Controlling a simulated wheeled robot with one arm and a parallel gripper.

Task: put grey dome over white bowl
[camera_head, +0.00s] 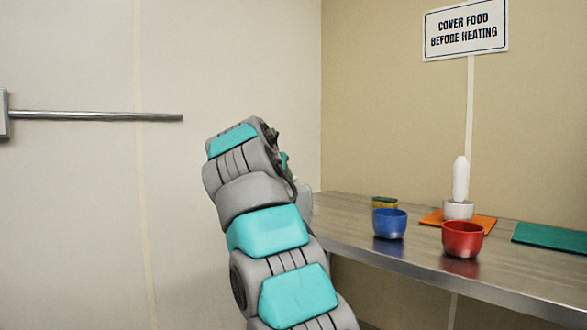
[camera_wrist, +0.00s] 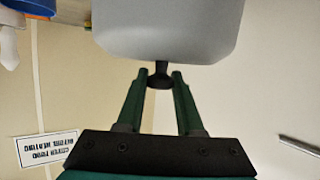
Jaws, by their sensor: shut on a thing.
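The grey dome (camera_wrist: 165,32) hangs in my gripper (camera_wrist: 161,80), whose fingers are closed on the dark knob of the dome in the wrist view. In the head view my arm hides the gripper and most or all of the dome. The white bowl (camera_head: 458,210) stands on the counter at the right on an orange mat (camera_head: 431,218), with a tall white item (camera_head: 460,179) upright in it. My gripper and dome are well to the left of the bowl, apart from it.
On the counter (camera_head: 345,222), a blue bowl (camera_head: 390,223) stands left of the white bowl and a red bowl (camera_head: 462,239) stands in front of it. A sponge (camera_head: 385,202) lies behind the blue bowl. A green mat (camera_head: 551,237) lies bare at the right. A sign (camera_head: 465,29) hangs above.

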